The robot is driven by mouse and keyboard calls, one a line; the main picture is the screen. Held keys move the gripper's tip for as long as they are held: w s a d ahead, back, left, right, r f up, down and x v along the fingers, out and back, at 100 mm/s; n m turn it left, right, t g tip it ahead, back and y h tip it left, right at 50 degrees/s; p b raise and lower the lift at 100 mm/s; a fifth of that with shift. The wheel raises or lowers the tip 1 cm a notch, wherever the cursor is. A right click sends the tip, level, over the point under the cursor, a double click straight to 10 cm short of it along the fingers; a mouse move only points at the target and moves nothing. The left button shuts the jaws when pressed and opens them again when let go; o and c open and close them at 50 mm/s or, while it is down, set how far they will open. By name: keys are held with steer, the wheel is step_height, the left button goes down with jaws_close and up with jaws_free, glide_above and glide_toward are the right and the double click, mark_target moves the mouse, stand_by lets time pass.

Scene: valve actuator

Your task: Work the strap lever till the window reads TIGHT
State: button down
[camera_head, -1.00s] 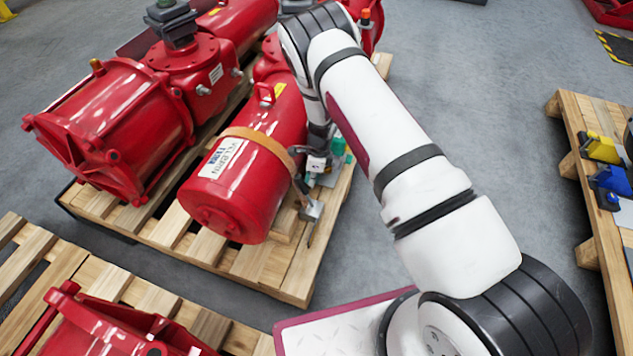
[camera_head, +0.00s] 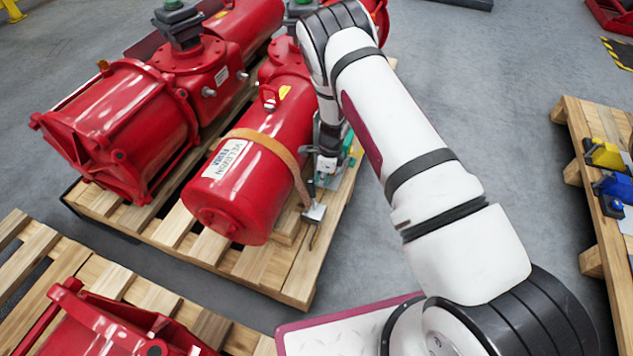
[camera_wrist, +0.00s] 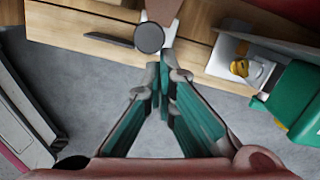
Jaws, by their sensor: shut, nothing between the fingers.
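A tan strap (camera_head: 262,140) circles the red cylinder (camera_head: 238,185) on the pallet. A grey metal strap buckle (camera_head: 314,213) sits low on the cylinder's right side, with a short dark lever (camera_head: 311,189) standing up from it. In the wrist view a round dark knob (camera_wrist: 148,38) is just ahead of my fingertips, slightly left. I cannot tell whether they touch it. My gripper (camera_wrist: 163,78) has green fingers that meet at their tips, shut and empty. In the head view my gripper (camera_head: 327,168) is beside the cylinder, above and right of the buckle. No TIGHT reading is legible.
A green box (camera_wrist: 297,95) stands close on the right in the wrist view, by a metal bracket (camera_wrist: 235,55). The wooden pallet (camera_head: 272,268) lies below. Another red actuator (camera_head: 120,130) is at left. A pallet with yellow and blue items (camera_head: 603,153) is at right.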

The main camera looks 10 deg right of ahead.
step_height(320, 180, up, 10)
steer(key=d+p, duration=0.1)
steer(key=p, duration=0.2)
steer(key=shift+d, duration=0.2)
stand_by(0.6)
